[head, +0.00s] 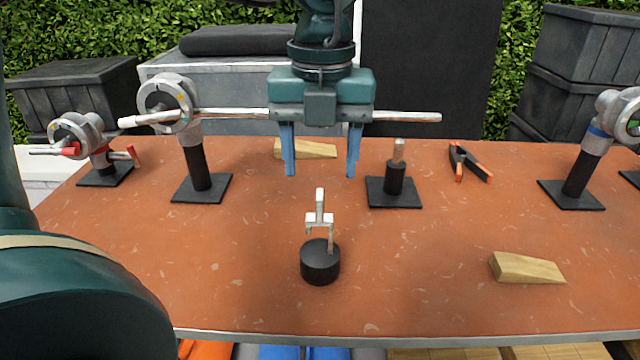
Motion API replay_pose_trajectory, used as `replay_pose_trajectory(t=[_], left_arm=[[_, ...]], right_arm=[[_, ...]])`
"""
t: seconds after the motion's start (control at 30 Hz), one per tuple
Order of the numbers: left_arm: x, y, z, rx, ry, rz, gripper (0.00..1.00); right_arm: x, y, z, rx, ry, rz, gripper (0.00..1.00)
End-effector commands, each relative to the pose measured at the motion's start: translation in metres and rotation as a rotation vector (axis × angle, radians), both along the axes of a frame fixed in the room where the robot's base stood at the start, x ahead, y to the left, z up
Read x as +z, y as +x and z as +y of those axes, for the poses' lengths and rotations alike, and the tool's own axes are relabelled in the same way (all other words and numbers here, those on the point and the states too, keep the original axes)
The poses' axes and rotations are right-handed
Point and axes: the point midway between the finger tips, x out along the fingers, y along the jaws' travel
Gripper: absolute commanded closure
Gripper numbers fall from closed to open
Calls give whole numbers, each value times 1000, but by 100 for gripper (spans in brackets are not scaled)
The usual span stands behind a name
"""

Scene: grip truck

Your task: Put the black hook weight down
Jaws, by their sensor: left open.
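The black hook weight (320,264) stands upright on the brown table (430,290), near its front middle. It is a short black cylinder with a pale metal hook on top. My left gripper (320,172) is above and behind it in the picture, with blue fingers spread apart and pointing down. Nothing is between the fingers, and they are apart from the hook. My right gripper is not in view.
A metal rod in a clamp stand (196,165) passes behind my gripper. A short post on a base (394,190), a spring clamp (468,163), wooden wedges (526,268) and another stand (574,178) are around.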

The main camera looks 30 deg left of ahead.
Motion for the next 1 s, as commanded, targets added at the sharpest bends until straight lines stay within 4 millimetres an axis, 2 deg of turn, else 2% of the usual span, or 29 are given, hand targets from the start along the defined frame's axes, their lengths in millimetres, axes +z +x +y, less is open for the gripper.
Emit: replay_pose_trajectory(t=[0.03, 0.1, 0.3, 0.87, 1.0], left_arm=[[13, 1, 0, 1, 2, -5, 42], [25, 0, -1, 0, 0, -4, 42], [46, 0, -1, 0, 1, 1, 42], [49, 0, -1, -2, 0, 1, 42], [59, 0, -1, -2, 0, 0, 42]], right_arm=[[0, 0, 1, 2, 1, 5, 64], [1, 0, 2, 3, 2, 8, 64], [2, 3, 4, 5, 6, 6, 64], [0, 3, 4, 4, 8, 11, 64], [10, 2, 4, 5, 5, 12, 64]])
